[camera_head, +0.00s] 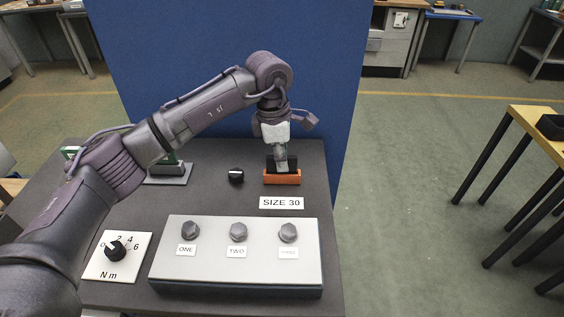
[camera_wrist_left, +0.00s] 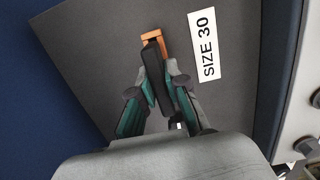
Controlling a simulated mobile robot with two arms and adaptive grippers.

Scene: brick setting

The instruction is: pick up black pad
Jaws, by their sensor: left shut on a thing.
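The black pad (camera_wrist_left: 154,66) is a dark, narrow block in the left wrist view, between the fingers of my left gripper (camera_wrist_left: 160,85). In the head view the black pad (camera_head: 291,164) shows just above an orange holder (camera_head: 282,178) at the back right of the dark table. My left gripper (camera_head: 281,160) points down over the holder and is shut on the pad. The orange holder (camera_wrist_left: 152,37) also shows at the pad's far end in the wrist view. Whether the pad's lower end still sits in the holder is hard to tell. My right gripper is not in view.
A SIZE 30 label (camera_head: 281,203) lies in front of the holder. A small black knob (camera_head: 236,175) is left of it. A grey box (camera_head: 237,262) with three bolts and a torque dial (camera_head: 115,247) stand nearer. A blue panel (camera_head: 340,100) rises behind the table.

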